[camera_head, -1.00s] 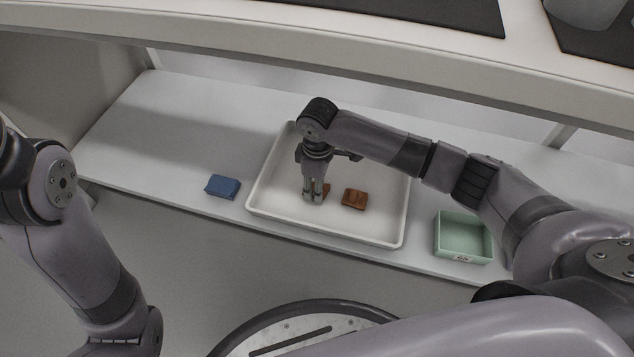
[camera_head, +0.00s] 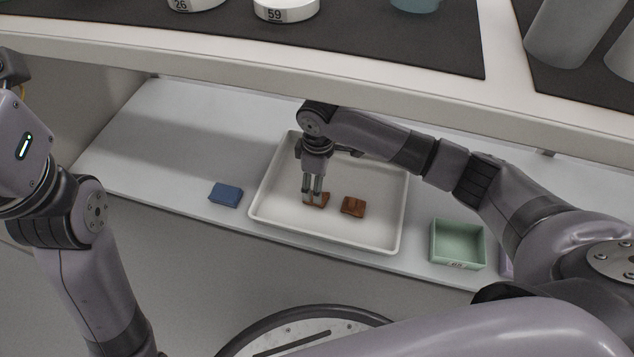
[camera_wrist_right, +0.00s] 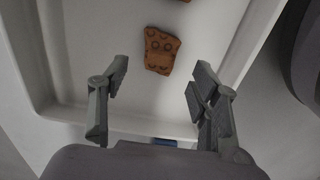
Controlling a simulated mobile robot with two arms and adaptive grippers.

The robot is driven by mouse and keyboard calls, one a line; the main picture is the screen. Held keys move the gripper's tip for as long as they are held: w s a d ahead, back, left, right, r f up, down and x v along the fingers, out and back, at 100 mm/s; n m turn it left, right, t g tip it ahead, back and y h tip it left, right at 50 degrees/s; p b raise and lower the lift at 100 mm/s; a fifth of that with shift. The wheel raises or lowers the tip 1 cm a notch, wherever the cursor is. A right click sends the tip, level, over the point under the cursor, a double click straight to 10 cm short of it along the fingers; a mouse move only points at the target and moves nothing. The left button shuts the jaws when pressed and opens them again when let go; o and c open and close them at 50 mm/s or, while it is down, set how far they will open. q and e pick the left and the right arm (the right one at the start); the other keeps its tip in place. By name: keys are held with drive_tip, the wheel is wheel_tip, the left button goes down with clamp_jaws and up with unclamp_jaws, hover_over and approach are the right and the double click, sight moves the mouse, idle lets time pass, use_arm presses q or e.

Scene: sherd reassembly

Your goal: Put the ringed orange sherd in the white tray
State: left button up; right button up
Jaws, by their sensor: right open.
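The ringed orange sherd (camera_wrist_right: 160,50) lies on the floor of the white tray (camera_wrist_right: 28,50), with dark rings on its face. It sits beyond the fingertips in the right wrist view, apart from both fingers. In the head view this sherd (camera_head: 321,200) is partly hidden behind my right gripper (camera_head: 313,192), which points down over the left half of the tray (camera_head: 399,215). The right gripper (camera_wrist_right: 158,85) is open and empty. My left arm is at the left edge; its gripper is not shown.
A second orange-brown sherd (camera_head: 353,206) lies in the tray to the right. A blue piece (camera_head: 225,194) lies left of the tray. A green box (camera_head: 458,261) stands to the right. A shelf (camera_head: 240,62) with numbered containers overhangs the back.

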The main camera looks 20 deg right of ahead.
drive_tip(key=shift+r+p, duration=0.55)
drive_tip(key=shift+r, duration=0.7)
drive_tip(key=shift+s, duration=0.1)
